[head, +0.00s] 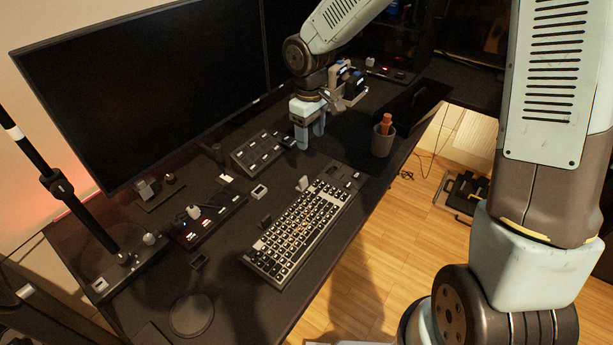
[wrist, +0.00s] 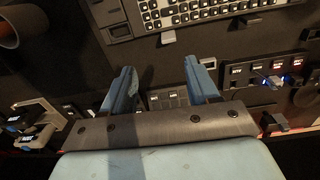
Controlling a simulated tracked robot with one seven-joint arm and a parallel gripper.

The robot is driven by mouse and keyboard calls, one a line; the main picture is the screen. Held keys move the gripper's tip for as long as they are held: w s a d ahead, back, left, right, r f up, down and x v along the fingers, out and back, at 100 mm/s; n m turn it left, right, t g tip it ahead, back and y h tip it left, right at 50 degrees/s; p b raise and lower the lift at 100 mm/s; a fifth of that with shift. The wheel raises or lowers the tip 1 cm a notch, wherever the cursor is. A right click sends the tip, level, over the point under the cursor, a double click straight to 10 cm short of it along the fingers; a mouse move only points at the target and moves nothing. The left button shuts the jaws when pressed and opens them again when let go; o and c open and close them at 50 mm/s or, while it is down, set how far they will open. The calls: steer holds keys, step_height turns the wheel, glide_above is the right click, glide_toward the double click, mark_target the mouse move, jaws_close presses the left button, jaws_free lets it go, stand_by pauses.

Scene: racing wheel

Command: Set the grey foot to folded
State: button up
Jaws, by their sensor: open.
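The black keyboard (head: 300,228) lies on the dark desk, its keys lit. A light grey foot (head: 303,183) stands up at its back edge, near the far end. The same grey foot (wrist: 168,37) shows in the wrist view at the edge of the keyboard (wrist: 205,10). A second, darker tab (head: 265,222) is at the nearer end of that edge. My gripper (head: 310,142) is open and empty, pointing down behind the keyboard, apart from the foot. In the wrist view its blue fingers (wrist: 160,68) are spread, with the foot beyond their tips.
A button panel (head: 258,152) lies beside my gripper, and a panel with red lights (head: 208,220) is nearer. A large monitor (head: 150,80) stands behind. A cup with an orange item (head: 383,140) stands at the desk's right edge. A small white-faced block (head: 259,192) sits behind the keyboard.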

mark_target(303, 179)
steer(key=shift+n, duration=0.3)
steer(key=f, duration=0.5)
steer(key=a+f, duration=0.1)
steer(key=f, duration=0.4)
steer(key=a+f, duration=0.1)
steer(key=f, duration=0.4)
steer(key=shift+f, duration=0.3)
steer(key=shift+d, duration=0.1)
steer(key=c, duration=1.1)
